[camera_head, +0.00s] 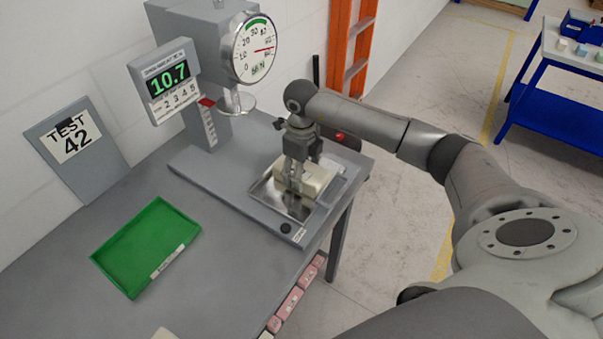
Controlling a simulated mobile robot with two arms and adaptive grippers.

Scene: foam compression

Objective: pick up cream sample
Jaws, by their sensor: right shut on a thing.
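The cream sample (316,181) is a pale block on the shiny metal plate (285,203) of the test machine. My right gripper (293,185) reaches down over it from above and is shut on it. The fingers cover part of the block, and I cannot tell whether it is lifted off the plate. My left gripper is not in view.
The test machine (205,60) has a dial gauge (254,48) and a display (167,80) reading 10.7. An empty green tray (145,245) lies on the grey table at left. A "TEST 42" sign (78,145) leans by the wall. An orange ladder (350,50) stands behind.

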